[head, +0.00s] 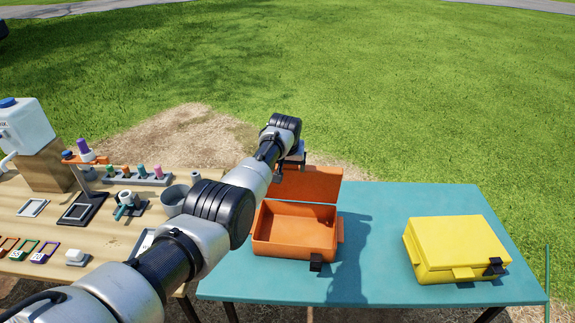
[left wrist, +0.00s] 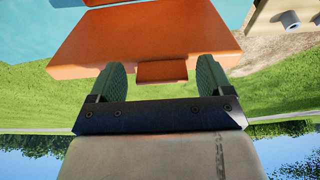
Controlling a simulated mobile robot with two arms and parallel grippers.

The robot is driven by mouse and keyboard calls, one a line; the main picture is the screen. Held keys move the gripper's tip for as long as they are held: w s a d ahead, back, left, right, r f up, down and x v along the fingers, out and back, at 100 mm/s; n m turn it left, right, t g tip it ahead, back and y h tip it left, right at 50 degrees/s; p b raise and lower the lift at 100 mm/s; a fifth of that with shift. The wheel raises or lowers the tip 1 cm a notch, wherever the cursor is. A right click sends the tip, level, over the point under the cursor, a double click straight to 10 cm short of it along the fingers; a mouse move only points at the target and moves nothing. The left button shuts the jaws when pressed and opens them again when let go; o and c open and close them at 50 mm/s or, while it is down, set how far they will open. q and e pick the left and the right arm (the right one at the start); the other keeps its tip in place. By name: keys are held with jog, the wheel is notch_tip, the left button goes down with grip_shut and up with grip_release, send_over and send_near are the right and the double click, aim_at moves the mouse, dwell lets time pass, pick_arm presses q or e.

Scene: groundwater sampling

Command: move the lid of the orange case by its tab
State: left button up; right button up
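The orange case (head: 295,231) stands open and empty-looking on the teal table. Its lid (head: 315,184) stands up at the case's back edge; it also fills the top of the left wrist view (left wrist: 145,38). The lid's tab (left wrist: 162,72) sticks out from the lid's edge. My left gripper (head: 291,163) is at the lid's upper edge, and its arm hides part of the case's left side. In the left wrist view, its two fingers (left wrist: 160,66) are apart, one on each side of the tab, with small gaps showing. My right gripper is not in view.
A closed yellow case (head: 455,242) stands at the right of the teal table (head: 385,210). A wooden table (head: 25,215) at left holds a white jug (head: 22,125), a rack of colored vials (head: 135,178) and small frames. Bare table lies between the cases.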

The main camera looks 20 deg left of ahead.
pick_arm(q)
jog(key=shift+o, duration=0.6)
jog(key=shift+r, duration=0.1)
jog(key=v, duration=1)
jog(key=shift+s+r, duration=0.15)
jog(key=shift+r, duration=0.15)
jog(key=shift+d, duration=0.1)
